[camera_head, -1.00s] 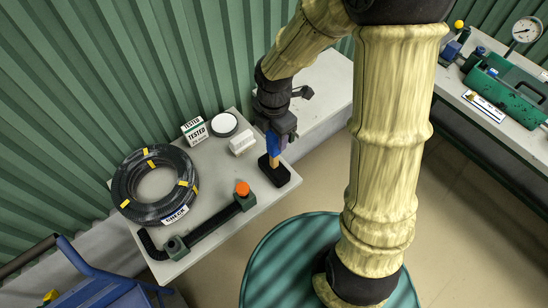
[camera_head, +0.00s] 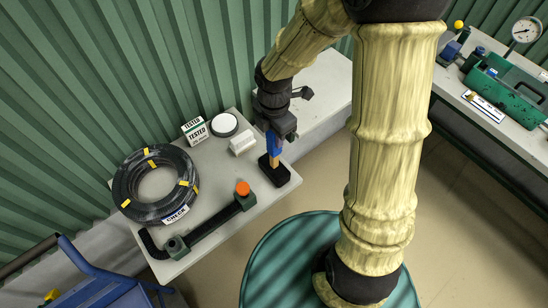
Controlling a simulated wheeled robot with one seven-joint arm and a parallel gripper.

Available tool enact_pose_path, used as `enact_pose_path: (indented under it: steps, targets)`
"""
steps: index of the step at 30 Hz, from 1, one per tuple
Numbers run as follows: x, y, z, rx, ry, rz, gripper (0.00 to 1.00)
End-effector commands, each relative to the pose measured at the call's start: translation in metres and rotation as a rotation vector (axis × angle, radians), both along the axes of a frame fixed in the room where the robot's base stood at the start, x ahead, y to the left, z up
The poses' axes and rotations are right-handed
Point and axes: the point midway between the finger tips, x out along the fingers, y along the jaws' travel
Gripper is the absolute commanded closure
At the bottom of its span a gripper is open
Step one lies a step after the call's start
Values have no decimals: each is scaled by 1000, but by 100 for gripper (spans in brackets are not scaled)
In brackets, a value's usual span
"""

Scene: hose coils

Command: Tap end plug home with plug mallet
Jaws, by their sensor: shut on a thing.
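The plug mallet (camera_head: 274,171) has a black block head and a wooden handle with a blue upper part. Its head is at the right end of the grey table, low over or on the top; I cannot tell which. My gripper (camera_head: 274,136) is shut on the handle from above and hides its upper end. The orange end plug (camera_head: 242,188) sits at the right end of a black hose piece (camera_head: 210,217), in a green clamp (camera_head: 245,202). The plug is left of the mallet head and apart from it. How deep the plug sits is unclear.
A hose coil (camera_head: 119,187) with yellow bands and a CHECK label lies on the table (camera_head: 212,174). A TESTED sign (camera_head: 195,130), a round white-topped item (camera_head: 224,124) and a white block (camera_head: 242,144) stand at the back. A second green clamp (camera_head: 177,247) is front left.

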Motion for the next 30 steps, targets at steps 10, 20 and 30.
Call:
enact_pose_path:
  steps: [10, 20, 30]
  targets:
    - [1, 0, 5, 0, -2, 0, 100]
    - [1, 0, 9, 0, -2, 0, 100]
    - [1, 0, 12, 1, -2, 0, 100]
